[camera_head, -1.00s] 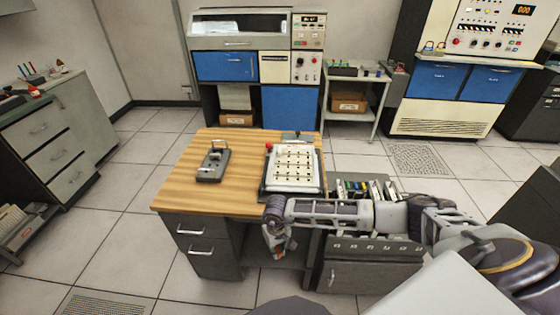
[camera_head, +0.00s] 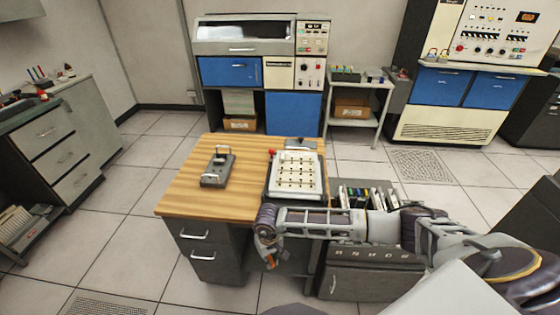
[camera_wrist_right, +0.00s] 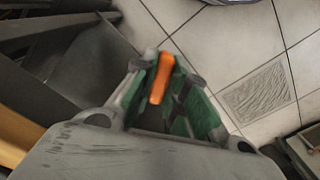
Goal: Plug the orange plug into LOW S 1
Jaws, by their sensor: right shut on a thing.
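My right gripper (camera_wrist_right: 172,82) is shut on the orange plug (camera_wrist_right: 161,78), which shows between its green-lined fingers in the right wrist view. In the head view my right gripper (camera_head: 267,254) hangs pointing down in front of the wooden desk's front edge, with a small bit of orange at its tip. The white plugboard (camera_head: 296,174), with rows of dark sockets, lies on the right part of the desk, beyond the gripper. Its labels are too small to read, so I cannot tell which socket is LOW S 1. My left gripper is not in view.
The wooden desk (camera_head: 190,193) has a dark punch device (camera_head: 217,168) on its left part and bare wood around it. A dark cabinet (camera_head: 365,275) with cards stands at the right, under my right arm. Tiled floor is clear at the left.

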